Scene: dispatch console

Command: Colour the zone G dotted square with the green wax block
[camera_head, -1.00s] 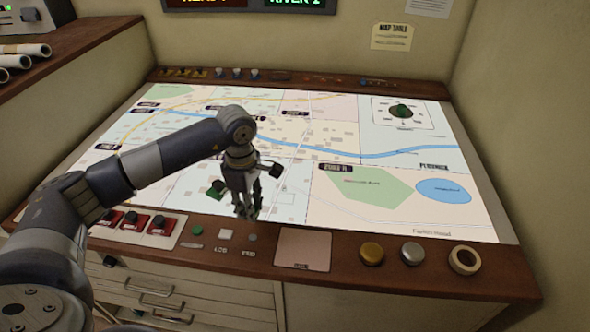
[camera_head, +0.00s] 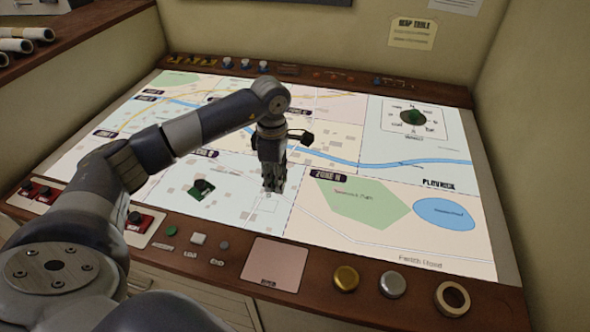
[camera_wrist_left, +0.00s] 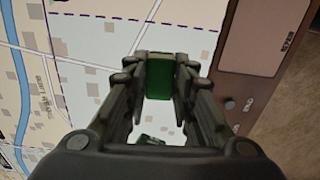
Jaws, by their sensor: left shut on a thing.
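My left gripper (camera_head: 271,188) points down over the pale lower-middle zone of the lit map. Its fingers are shut on the green wax block (camera_wrist_left: 175,76), which shows between the fingertips in the left wrist view; in the head view the fingers hide it. A faint pale square outline (camera_head: 268,205) lies on the map just below the fingertips. I cannot make out any green colouring in it, nor whether the block touches the map. My right gripper is not in view.
A small dark green object (camera_head: 201,189) stands on the map left of the gripper; it also shows in the left wrist view (camera_wrist_left: 149,140). Buttons and a pink pad (camera_head: 274,264) line the front wooden edge (camera_head: 317,290).

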